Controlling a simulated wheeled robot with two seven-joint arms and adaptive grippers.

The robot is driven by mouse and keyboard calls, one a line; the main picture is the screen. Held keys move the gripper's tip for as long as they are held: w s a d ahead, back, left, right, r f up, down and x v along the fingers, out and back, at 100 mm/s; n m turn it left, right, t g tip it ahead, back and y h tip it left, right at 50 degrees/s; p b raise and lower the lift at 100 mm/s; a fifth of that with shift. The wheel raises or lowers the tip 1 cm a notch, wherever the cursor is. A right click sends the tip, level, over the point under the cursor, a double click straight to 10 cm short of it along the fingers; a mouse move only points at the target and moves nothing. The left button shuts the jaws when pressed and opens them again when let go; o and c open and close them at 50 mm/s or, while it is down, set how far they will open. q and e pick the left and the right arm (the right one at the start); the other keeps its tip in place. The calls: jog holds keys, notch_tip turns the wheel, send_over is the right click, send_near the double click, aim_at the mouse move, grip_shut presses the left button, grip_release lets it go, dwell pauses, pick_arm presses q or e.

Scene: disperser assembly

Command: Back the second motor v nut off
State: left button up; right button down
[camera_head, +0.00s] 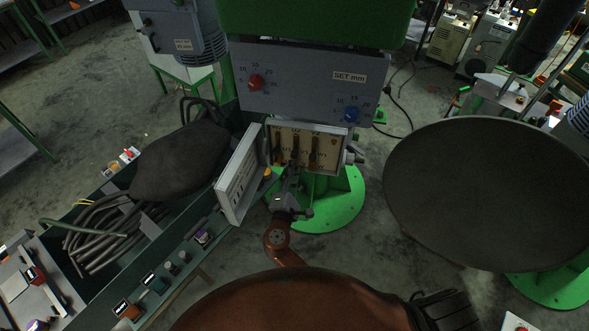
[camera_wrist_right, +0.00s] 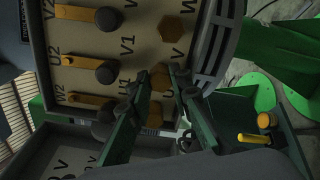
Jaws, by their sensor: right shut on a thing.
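The motor's terminal box (camera_head: 307,150) is open, with its pale terminal board showing brass links and dark nuts in the head view. In the right wrist view the terminal board (camera_wrist_right: 85,75) fills the upper left, with letters such as V1 and U2. My right gripper (camera_wrist_right: 160,77) reaches up to the board and is shut on a brass hex nut (camera_wrist_right: 159,80). Its fingers also partly frame another brass piece below. A further brass hex nut (camera_wrist_right: 172,27) sits above, clear of the fingers. The right gripper (camera_head: 291,178) hides part of the board in the head view. My left gripper is not in view.
The box's grey door (camera_head: 240,175) stands open on the left. A grey panel (camera_head: 305,85) with red and blue knobs hangs above. A green trough (camera_head: 165,225) with dark hoses lies left. A large dark disc (camera_head: 485,190) stands at right.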

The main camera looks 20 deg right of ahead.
jog(key=shift+a, duration=0.1)
jog(key=c, duration=1.8)
grip_release()
jog(key=shift+o, duration=0.2)
jog(key=v, duration=1.2)
